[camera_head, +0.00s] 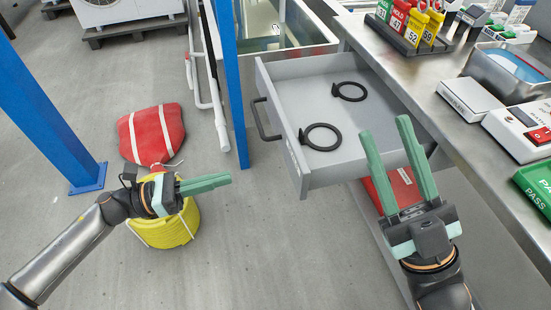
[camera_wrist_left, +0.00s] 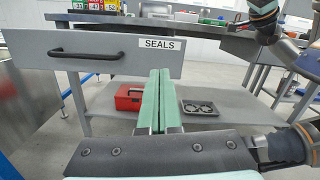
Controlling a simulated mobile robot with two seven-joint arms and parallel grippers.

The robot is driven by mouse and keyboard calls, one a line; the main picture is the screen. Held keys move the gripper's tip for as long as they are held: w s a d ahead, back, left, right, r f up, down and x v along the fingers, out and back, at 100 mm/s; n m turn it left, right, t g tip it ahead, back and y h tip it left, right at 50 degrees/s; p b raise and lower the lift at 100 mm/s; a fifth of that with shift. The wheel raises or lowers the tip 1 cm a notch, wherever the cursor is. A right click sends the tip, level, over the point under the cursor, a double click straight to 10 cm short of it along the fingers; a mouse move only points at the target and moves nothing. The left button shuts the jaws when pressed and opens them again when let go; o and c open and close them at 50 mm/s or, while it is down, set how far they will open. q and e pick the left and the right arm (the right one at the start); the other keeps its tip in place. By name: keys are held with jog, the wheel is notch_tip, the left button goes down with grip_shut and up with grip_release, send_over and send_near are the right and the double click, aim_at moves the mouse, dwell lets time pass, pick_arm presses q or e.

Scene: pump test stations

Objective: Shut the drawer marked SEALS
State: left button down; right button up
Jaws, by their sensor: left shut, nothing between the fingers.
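The grey SEALS drawer (camera_head: 322,177) is pulled out from under the steel bench in the head view, with two black rings (camera_head: 321,137) lying inside. Its front (camera_wrist_left: 110,58) with the SEALS label (camera_wrist_left: 159,43) and black handle (camera_wrist_left: 86,51) faces the left wrist camera. The handle (camera_head: 264,120) also shows in the head view. My left gripper (camera_head: 230,179) is shut and empty, left of the drawer front and apart from it. My right gripper (camera_head: 386,143) has its fingers spread, at the drawer's near side by the bench edge; contact cannot be told.
The steel bench (camera_head: 450,124) holds tags, a metal tray (camera_head: 508,72) and a green PASS box (camera_head: 537,186). A blue post (camera_head: 232,85) stands left of the drawer. A yellow coil (camera_head: 172,228) and red bag (camera_head: 150,134) lie on the floor. A red toolbox (camera_wrist_left: 129,97) sits on the lower shelf.

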pick_arm(q)
jog(key=w+a+f+m+y, duration=0.1)
jog(key=a+m, duration=0.1)
send_near(290, 162)
jog(key=x, duration=0.6)
jog(key=shift+d+r, duration=0.1)
jog(key=shift+w+d, duration=0.1)
jog(key=shift+d, duration=0.2)
pick_arm(e)
jog(key=shift+s+r+n, duration=0.15)
jog(key=shift+r+n, duration=0.2)
jog(key=shift+n, duration=0.05)
pick_arm(q)
jog(key=shift+d, duration=0.1)
